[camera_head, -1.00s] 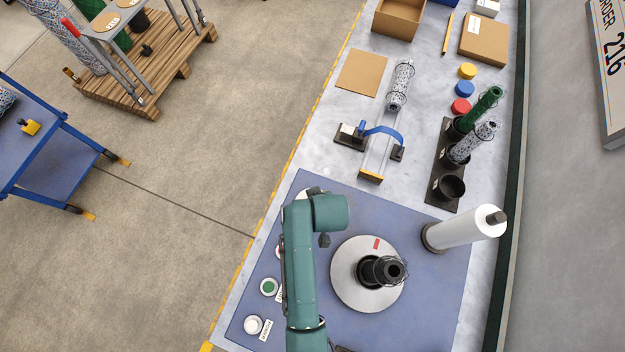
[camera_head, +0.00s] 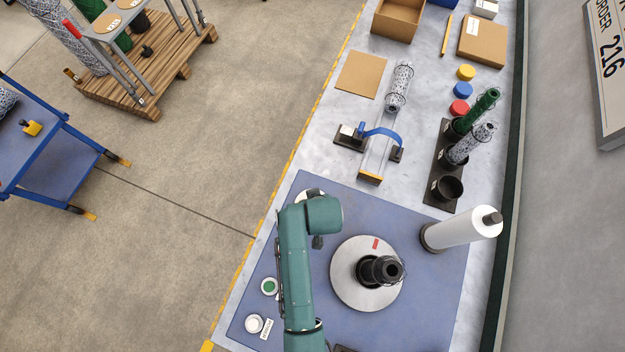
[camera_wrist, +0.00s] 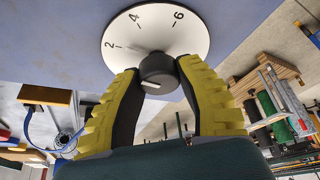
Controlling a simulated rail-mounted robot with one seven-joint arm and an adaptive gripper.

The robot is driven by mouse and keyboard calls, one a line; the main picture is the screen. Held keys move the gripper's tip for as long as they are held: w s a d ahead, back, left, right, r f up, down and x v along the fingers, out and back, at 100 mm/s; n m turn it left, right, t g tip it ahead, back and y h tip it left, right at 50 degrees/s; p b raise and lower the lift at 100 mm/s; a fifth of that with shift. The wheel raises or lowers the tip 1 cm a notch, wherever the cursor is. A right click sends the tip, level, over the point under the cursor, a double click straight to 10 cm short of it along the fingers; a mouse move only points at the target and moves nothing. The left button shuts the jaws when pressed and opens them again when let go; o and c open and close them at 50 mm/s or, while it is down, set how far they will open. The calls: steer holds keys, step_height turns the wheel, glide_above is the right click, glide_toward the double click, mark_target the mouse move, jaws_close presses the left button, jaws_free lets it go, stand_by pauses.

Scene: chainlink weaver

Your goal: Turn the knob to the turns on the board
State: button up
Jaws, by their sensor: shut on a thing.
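The knob (camera_wrist: 158,70) is a dark round cap on a white dial (camera_wrist: 190,22) marked 2, 4 and 6. A pale line shows on the knob's near side. My gripper (camera_wrist: 158,68) has its yellow-and-black fingers on either side of the knob and is shut on it. In the head view my teal arm hides the gripper and most of the dial; only a pale edge of the dial (camera_head: 303,194) shows. The board (camera_head: 607,60) on the right wall reads "ORDER" and "216" and is cut off by the picture edge.
A round plate (camera_head: 350,296) with a black holder stands right of my arm. A white roll (camera_head: 462,233) stands further right. A green button (camera_head: 269,286) and a white button (camera_head: 254,324) lie left of the arm. A rack (camera_head: 443,190) holds tubes.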

steer(key=m+h+p, duration=0.1)
steer(key=m, duration=0.3)
steer(key=shift+s+h+p, duration=0.1)
steer(key=shift+h+p, duration=0.2)
steer(key=shift+p, duration=0.1)
steer(key=shift+f+m+h, duration=0.15)
steer(key=shift+m+h, duration=0.45)
steer(key=shift+m, duration=1)
steer(key=o, duration=1.2)
